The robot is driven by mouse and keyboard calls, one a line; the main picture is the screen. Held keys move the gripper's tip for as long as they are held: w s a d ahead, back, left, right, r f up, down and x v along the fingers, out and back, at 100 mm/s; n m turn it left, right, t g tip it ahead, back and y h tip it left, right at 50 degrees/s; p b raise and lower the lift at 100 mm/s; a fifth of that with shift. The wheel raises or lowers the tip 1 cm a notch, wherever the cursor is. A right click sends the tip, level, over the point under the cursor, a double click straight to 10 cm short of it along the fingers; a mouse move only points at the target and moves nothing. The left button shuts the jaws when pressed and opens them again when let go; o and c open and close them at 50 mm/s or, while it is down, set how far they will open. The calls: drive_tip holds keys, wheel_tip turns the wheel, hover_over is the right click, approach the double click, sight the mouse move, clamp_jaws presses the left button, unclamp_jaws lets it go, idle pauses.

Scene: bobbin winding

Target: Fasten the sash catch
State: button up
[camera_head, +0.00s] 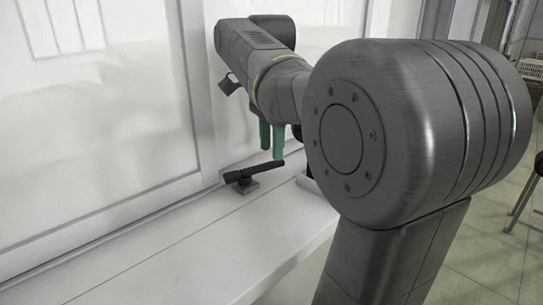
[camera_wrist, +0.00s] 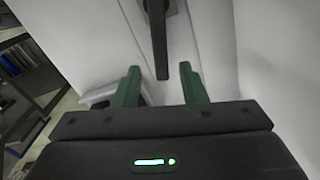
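The sash catch is a dark lever handle (camera_head: 254,171) on a small square base (camera_head: 242,187) at the sill by the window frame. In the head view the lever points right, slightly raised. My gripper (camera_head: 272,155) has green fingers pointing down, just above the lever's free end. Whether a finger touches the lever cannot be told.
The white window sash (camera_head: 95,110) stands behind the catch. The white sill (camera_head: 170,250) is bare in front of it. Dark shelving (camera_wrist: 25,75) shows at the left in the wrist view. A chair (camera_head: 527,185) stands on the tiled floor at the right.

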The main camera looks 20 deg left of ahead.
sight(271, 163)
drive_tip(key=shift+f, duration=1.6)
clamp_jaws()
